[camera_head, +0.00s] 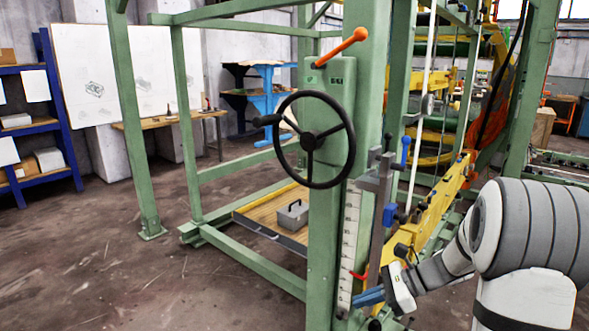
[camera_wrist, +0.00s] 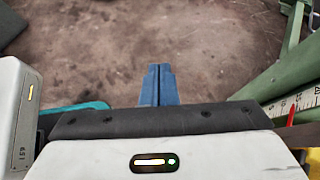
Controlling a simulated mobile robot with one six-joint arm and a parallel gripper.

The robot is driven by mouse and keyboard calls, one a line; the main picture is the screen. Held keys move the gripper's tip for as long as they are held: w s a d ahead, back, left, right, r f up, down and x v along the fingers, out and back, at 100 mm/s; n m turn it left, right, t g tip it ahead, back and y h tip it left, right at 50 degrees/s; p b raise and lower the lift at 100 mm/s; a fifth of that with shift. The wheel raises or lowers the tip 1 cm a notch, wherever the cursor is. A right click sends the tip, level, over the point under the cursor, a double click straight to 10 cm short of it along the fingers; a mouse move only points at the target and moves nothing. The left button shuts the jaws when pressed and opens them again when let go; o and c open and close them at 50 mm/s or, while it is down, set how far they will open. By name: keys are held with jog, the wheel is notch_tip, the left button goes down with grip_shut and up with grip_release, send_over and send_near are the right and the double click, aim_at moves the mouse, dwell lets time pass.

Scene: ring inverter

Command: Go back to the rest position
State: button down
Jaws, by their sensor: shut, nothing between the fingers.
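My gripper (camera_head: 369,297) is low at the right of the head view, beside the green column that carries the ruler scale. In the wrist view its two blue fingers (camera_wrist: 160,84) are together, with nothing between them and bare floor beyond. My arm bends down to it from the right edge of the head view. I cannot tell from the head view whether the fingers touch the column or stand just in front of it.
A black handwheel (camera_head: 312,139) and an orange-knobbed lever (camera_head: 341,48) are on the green column (camera_head: 324,240). The white ruler scale (camera_head: 349,243) and a red pointer (camera_head: 358,275) are close to the gripper. A yellow beam (camera_head: 433,212) lies behind it. Open floor (camera_head: 180,290) spreads left.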

jog(key=s+a+r+n+t+h+p, duration=0.1)
jog(key=s+r+n+h+p, duration=1)
jog(key=s+r+n, duration=0.7)
jog(key=s+n+p, duration=0.1)
jog(key=s, duration=0.2)
jog(key=shift+r, duration=0.15)
